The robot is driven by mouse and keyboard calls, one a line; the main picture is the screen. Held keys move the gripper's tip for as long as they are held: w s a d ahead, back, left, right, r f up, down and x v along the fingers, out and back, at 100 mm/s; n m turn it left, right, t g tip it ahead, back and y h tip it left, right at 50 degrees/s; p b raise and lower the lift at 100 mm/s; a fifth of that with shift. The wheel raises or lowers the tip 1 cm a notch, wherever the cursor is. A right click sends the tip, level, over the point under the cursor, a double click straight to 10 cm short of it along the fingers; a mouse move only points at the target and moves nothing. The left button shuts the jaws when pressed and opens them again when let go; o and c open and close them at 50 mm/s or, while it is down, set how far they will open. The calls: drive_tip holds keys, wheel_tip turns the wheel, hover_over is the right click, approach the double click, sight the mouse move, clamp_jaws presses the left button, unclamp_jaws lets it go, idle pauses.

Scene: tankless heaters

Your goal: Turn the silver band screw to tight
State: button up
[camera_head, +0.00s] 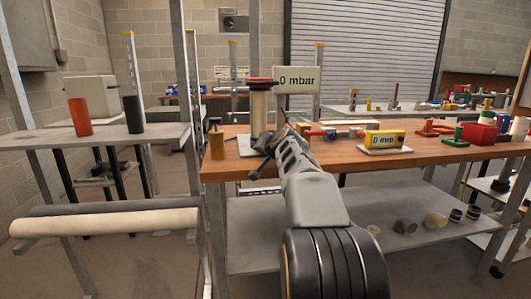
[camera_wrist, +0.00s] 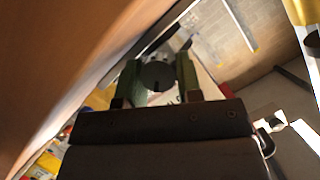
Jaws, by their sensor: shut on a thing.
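My gripper (camera_head: 264,142) reaches over the near edge of the wooden bench, at the lower part of a pale upright cylinder (camera_head: 260,106). In the wrist view my gripper (camera_wrist: 158,78) has its two green-padded fingers on either side of a dark round screw head or knob (camera_wrist: 158,74). The fingers are shut on it. A slot-like dark mark shows on its face. I cannot make out a silver band; the gripper and arm hide the contact in the head view, so how far the screw is turned cannot be told.
The pale cylinder has a red-and-black top and stands on a white plate (camera_head: 246,147). A "0 mbar" sign (camera_head: 297,80) is behind it. A yellow gauge box (camera_head: 384,140) and red and green fittings lie to the right.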

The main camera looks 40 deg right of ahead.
idle(0.3)
drive_tip(key=o, duration=0.9)
drive_tip(key=shift+o, duration=0.2)
